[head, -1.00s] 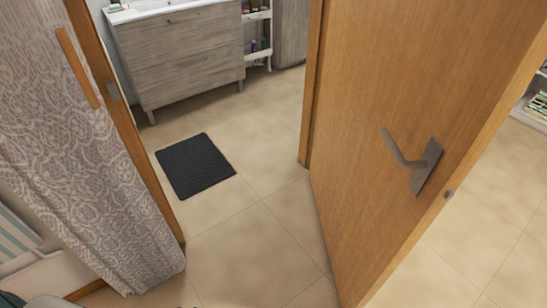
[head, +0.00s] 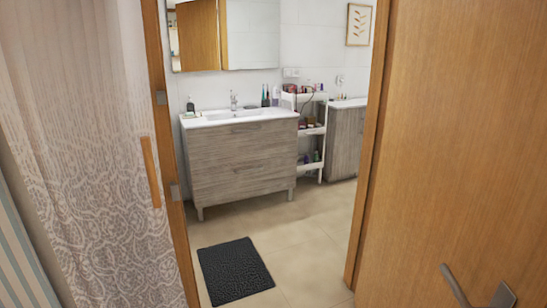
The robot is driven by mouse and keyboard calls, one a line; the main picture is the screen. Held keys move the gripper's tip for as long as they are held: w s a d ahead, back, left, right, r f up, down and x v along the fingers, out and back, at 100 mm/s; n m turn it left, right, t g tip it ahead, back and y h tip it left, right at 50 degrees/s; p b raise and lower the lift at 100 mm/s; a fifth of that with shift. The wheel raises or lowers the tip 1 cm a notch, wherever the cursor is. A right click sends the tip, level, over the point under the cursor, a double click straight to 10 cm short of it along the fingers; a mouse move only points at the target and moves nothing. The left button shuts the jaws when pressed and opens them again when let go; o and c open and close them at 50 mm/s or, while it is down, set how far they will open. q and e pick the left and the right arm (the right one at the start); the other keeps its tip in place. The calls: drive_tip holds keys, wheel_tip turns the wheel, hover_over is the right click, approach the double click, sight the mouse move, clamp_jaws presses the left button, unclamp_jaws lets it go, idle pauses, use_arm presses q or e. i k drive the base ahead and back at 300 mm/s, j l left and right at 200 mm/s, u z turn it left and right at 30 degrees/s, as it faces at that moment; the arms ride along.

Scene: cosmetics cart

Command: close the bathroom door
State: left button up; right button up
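The wooden bathroom door (head: 455,150) stands open on the right side of the head view. Its grey lever handle (head: 482,292) shows at the bottom right, partly cut off by the frame's lower edge. The doorway is open between the left door frame (head: 170,140) and the right door frame (head: 368,150). A metal strike plate (head: 175,192) sits on the left frame. Neither of my grippers is in view.
Beyond the doorway are a black mat (head: 235,271), a grey wooden vanity (head: 243,163) and a white cart (head: 312,138) with small bottles. A patterned curtain (head: 90,190) hangs left of the doorway. The tiled floor (head: 300,238) in the opening is otherwise clear.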

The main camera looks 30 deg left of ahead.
sight(460, 183)
drive_tip(key=i+l+u, duration=0.35)
drive_tip(key=l, duration=0.6)
drive_tip(key=l+u, duration=0.4)
drive_tip(key=l, duration=0.6)
drive_tip(key=l+u, duration=0.35)
drive_tip(key=l, duration=0.7)
drive_tip(key=k+l+u, duration=0.1)
drive_tip(key=l, duration=0.5)
